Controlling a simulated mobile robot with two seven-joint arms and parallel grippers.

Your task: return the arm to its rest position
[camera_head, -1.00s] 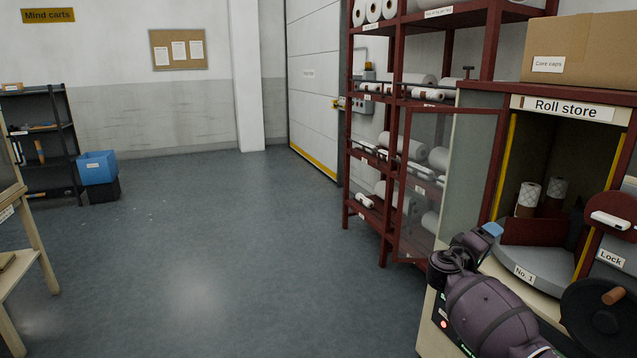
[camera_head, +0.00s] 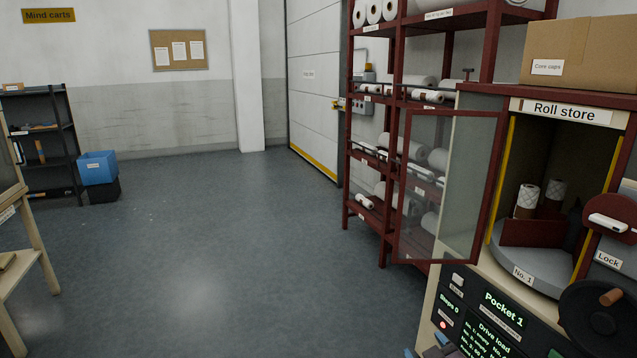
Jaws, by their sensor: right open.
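My right gripper (camera_head: 432,348) shows only at the bottom edge, below the roll store's front panel. Its blue-tipped fingers are partly in frame and apart, and the rest of the arm is cut off. I see nothing held between them. My left gripper is out of view. The roll store (camera_head: 562,110) stands at the right with its glazed, red-framed door (camera_head: 452,185) swung open. Inside, white rolls (camera_head: 527,196) stand in a red pocket (camera_head: 535,233) on the grey turntable (camera_head: 535,276).
The control panel (camera_head: 500,318) reads "Pocket 1". A dark handwheel (camera_head: 600,318) and the Lock plate (camera_head: 608,260) are at the right edge. A red rack (camera_head: 383,225) of rolls stands behind the open door.

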